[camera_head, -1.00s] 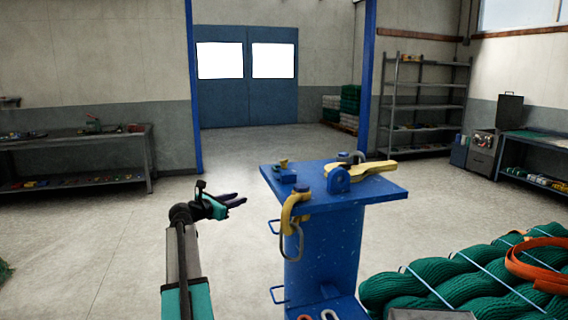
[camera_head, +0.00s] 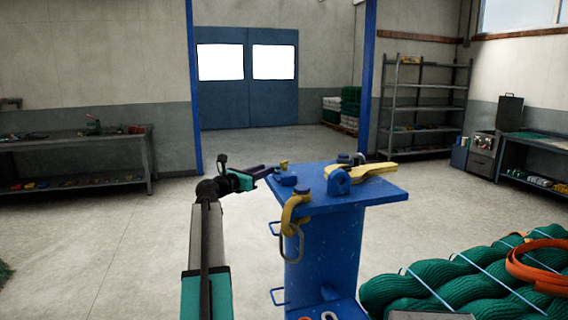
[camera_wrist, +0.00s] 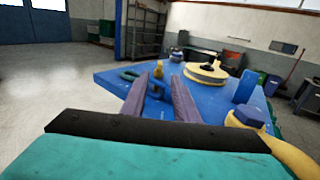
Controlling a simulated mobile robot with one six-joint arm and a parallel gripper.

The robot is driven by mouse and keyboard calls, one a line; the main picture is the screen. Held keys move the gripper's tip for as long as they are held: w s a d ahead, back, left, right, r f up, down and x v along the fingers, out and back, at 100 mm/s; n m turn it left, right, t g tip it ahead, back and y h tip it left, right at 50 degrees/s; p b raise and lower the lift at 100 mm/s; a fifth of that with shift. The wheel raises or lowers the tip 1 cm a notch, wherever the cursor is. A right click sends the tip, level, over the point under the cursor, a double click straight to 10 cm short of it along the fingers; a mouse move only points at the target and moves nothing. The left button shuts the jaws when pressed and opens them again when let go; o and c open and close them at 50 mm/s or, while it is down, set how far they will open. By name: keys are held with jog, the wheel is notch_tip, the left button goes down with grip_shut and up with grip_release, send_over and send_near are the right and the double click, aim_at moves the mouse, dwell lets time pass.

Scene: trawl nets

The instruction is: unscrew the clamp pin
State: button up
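A small yellow pin (camera_head: 284,163), which looks like the clamp pin, stands upright in a small blue clamp (camera_head: 286,179) at the left corner of the blue stand's top (camera_head: 345,197). My gripper (camera_head: 272,169) reaches in from the left at about the pin's height, its tips just short of it. In the wrist view my gripper (camera_wrist: 157,78) is open, with two dark purple fingers apart. The pin (camera_wrist: 158,69) shows between and beyond the fingertips, above the clamp (camera_wrist: 153,87). I cannot tell whether either finger touches it.
A yellow hook (camera_head: 292,213) with a metal ring hangs at the stand's front edge. A yellow lever part (camera_head: 362,173) with a blue bracket lies on the top. Green net rolls (camera_head: 450,280) and an orange strap lie at the lower right. The floor left of the stand is clear.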

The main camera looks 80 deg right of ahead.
aim_at(284, 162)
jog(key=p+x, duration=0.2)
jog(key=x, duration=0.9)
jog(key=shift+w+r, duration=0.1)
jog(key=shift+p+x, duration=0.45)
jog(key=shift+x, duration=0.5)
grip_shut()
